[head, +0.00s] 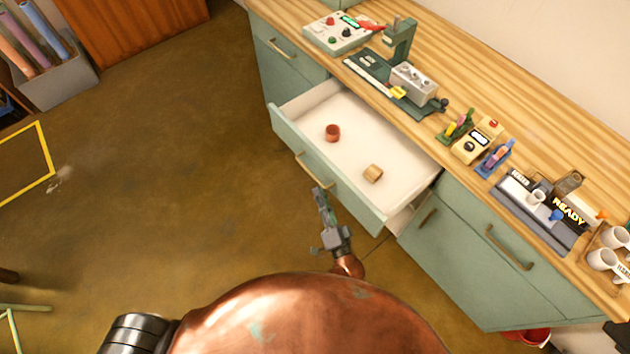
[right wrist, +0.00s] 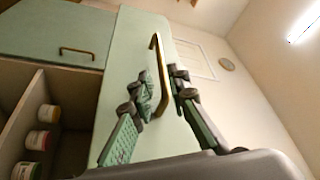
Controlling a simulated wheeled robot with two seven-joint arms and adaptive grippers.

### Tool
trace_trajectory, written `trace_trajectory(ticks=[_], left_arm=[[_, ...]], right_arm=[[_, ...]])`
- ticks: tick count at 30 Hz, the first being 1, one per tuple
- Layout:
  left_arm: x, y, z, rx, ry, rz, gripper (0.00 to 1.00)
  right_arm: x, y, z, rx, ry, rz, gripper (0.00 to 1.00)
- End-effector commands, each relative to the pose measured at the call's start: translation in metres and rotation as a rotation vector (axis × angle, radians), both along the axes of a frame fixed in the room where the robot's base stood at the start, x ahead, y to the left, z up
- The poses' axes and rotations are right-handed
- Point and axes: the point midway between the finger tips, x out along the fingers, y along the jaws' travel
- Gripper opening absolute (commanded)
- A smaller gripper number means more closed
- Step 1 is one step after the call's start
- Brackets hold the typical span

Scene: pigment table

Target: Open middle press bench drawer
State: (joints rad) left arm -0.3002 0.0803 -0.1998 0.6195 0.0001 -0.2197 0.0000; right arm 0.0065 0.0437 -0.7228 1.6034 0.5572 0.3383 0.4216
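The middle press bench drawer (head: 330,168) is pulled well out from the green bench. Its pale interior holds a red-brown cup (head: 333,132) and a small tan ring-like piece (head: 373,174). The drawer's brass handle (head: 315,175) is on its front, and also shows in the right wrist view (right wrist: 157,60). My right gripper (head: 319,192) is at this handle. In the right wrist view, its fingers (right wrist: 163,82) stand apart on either side of the handle, with gaps visible, so it looks open around it. My left gripper is out of view.
The wooden benchtop (head: 465,85) carries a press (head: 400,75), a control box (head: 338,33) and small tools. Closed drawers and cupboards flank the open drawer. Several jars (right wrist: 40,140) stand in an open compartment.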

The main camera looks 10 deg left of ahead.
Motion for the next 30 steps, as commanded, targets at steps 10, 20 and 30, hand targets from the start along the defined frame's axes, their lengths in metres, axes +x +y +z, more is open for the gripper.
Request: trace_trajectory(ticks=[10, 20, 30], left_arm=[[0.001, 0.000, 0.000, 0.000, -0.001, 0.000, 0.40], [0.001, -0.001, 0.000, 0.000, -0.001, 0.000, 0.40], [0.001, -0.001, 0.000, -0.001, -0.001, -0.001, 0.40]], right_arm=[[-0.037, -0.022, -0.009, 0.000, 0.000, 0.000, 0.16], [-0.039, -0.023, -0.010, 0.000, 0.000, -0.001, 0.16], [-0.039, -0.025, -0.014, -0.011, 0.005, -0.003, 0.16]])
